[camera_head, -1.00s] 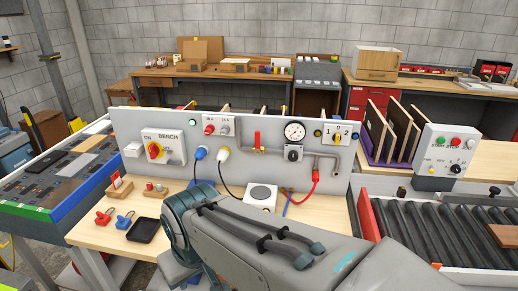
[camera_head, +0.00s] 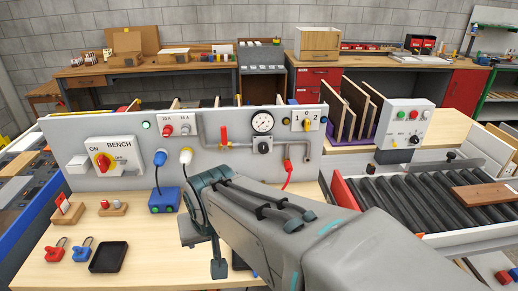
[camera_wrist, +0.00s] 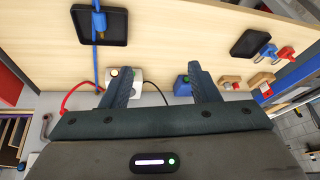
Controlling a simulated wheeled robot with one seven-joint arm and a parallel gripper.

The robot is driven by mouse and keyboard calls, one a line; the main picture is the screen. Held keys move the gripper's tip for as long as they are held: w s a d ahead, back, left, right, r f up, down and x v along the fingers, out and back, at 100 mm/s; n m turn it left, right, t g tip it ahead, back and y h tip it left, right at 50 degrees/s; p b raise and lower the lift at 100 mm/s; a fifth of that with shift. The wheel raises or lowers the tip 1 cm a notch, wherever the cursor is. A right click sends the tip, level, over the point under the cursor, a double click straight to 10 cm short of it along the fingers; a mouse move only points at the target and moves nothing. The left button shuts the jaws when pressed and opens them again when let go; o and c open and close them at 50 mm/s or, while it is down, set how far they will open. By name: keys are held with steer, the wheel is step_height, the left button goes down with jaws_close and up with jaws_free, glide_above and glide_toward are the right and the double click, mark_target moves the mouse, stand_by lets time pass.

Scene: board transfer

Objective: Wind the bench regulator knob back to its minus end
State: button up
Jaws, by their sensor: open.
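The bench regulator knob (camera_head: 262,146) is dark with a pale mark, on the upright white panel (camera_head: 215,167) just below a round gauge (camera_head: 262,122). Its pointer position is too small to read. I cannot make out the knob in the wrist view.
A blue box (camera_head: 164,200), padlocks (camera_head: 82,249) and a black tray (camera_head: 108,257) sit on the bench. A roller conveyor (camera_head: 440,205) lies right.

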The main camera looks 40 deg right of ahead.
steer(key=w+d+f+m+t+h+b, duration=0.2)
steer(key=w+d+f+m+t+b, duration=0.1)
steer(key=w+d+m, duration=0.45)
steer(key=m+t+h+b, duration=0.1)
steer(key=m+t+h, duration=0.65)
steer(key=m, duration=1.55)
glide_toward(264, 151)
steer(key=shift+n+y, duration=0.25)
steer(key=shift+y, duration=0.2)
steer(key=x, duration=0.3)
steer(key=p+x, duration=0.1)
steer(key=x, duration=0.5)
steer(key=shift+w+d+r+p, duration=0.1)
steer(key=shift+d+r+p, duration=0.15)
steer(key=shift+r+p, duration=0.05)
steer(key=c, duration=1)
